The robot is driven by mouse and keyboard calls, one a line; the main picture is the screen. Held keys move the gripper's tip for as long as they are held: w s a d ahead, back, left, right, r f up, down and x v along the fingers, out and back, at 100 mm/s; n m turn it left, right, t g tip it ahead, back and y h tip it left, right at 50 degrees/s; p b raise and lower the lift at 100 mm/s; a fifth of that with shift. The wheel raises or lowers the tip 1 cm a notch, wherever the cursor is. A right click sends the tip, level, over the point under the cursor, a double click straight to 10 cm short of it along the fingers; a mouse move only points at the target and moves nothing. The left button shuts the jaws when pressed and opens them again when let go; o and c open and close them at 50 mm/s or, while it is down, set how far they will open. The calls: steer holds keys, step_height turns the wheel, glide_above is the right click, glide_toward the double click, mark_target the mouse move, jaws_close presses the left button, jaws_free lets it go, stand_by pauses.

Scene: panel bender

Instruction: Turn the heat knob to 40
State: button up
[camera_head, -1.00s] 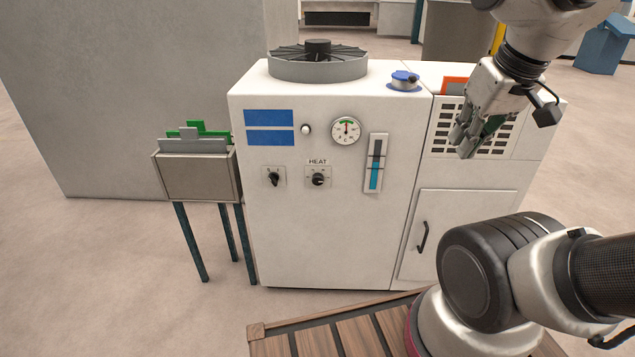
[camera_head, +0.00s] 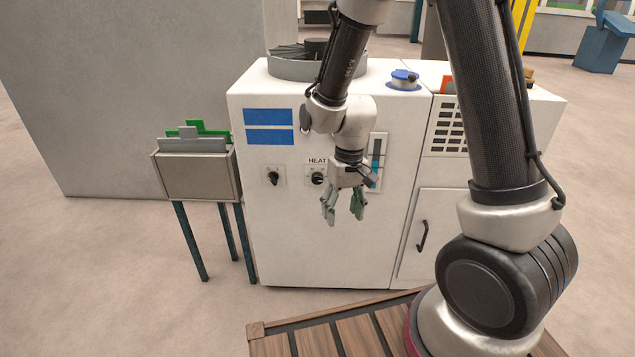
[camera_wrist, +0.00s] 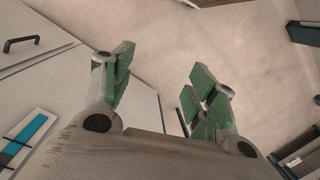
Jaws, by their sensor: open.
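The heat knob (camera_head: 317,179) is a small black dial under the label "HEAT" on the front of the white cabinet (camera_head: 300,245). My gripper (camera_head: 343,217) is open and empty, pointing downward in front of the cabinet, below and a little right of the knob. Its green-padded fingers are apart, with a clear gap between them. In the wrist view my gripper (camera_wrist: 158,90) shows its spread fingers over floor and cabinet front. The knob is not in the wrist view. The knob's scale is too small to read.
A second black knob (camera_head: 273,177) sits left of the heat knob. A level gauge (camera_head: 377,150) is on the right, partly behind my arm. A grey bin (camera_head: 197,177) on legs stands left of the cabinet. A dark door handle (camera_head: 422,235) sticks out at lower right.

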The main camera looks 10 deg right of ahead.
steer(key=w+a+f+m+t, duration=0.1)
steer(key=w+a+f, duration=0.2)
steer(key=f, duration=0.5)
steer(key=w+a+f+t, duration=0.1)
steer(key=w+a+f, duration=0.15)
steer(key=f, duration=0.55)
steer(key=m+t+h, duration=0.6)
steer(key=m+t, duration=0.1)
steer(key=t, duration=1)
glide_toward(317, 180)
steer(key=w, duration=0.2)
steer(key=x, duration=0.7)
steer(key=shift+w+d+r, duration=0.1)
steer(key=shift+d, duration=0.3)
steer(key=shift+c, duration=0.5)
steer(key=c, duration=0.9)
